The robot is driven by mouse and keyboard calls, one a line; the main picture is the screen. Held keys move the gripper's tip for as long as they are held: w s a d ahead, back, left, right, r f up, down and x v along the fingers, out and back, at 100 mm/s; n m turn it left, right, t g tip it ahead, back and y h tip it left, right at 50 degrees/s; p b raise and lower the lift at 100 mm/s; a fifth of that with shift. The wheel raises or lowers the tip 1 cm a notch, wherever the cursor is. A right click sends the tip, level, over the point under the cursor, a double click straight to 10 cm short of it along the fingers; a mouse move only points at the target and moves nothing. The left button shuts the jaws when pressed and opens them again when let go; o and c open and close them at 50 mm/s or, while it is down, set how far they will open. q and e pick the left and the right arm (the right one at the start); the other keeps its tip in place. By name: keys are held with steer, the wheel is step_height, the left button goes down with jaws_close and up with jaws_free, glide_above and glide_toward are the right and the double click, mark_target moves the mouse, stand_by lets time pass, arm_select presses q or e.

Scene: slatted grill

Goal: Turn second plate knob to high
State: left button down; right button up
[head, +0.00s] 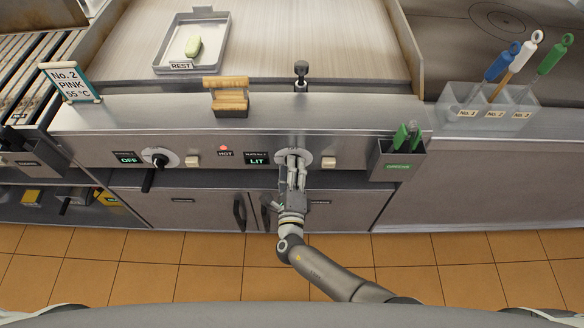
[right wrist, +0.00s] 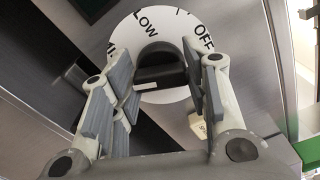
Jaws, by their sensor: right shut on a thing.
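The second plate knob is black and round-topped; it shows in the right wrist view (right wrist: 158,66). It sits on a white dial (right wrist: 180,28) marked LOW and OFF, with another mark partly cut off. In the head view the dial (head: 308,155) is on the front panel, right of a green display (head: 257,160) reading LIT. My right gripper (head: 294,160) reaches up from below, its fingers shut around the knob's sides; it also shows in the right wrist view (right wrist: 160,85). In the head view the fingers largely hide the knob. My left gripper is not in view.
The first plate knob (head: 160,159) is at the left, by a display (head: 127,159) reading OFF. A red lamp (head: 223,148) glows above HOT. Cream buttons sit beside both dials. A holder with green handles (head: 404,143) hangs at the right. Cabinet doors are below.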

stand_by(0.4)
steer(key=o, duration=1)
steer(key=shift+s, duration=0.1)
steer(key=s, duration=1.2)
steer(key=shift+w, duration=0.1)
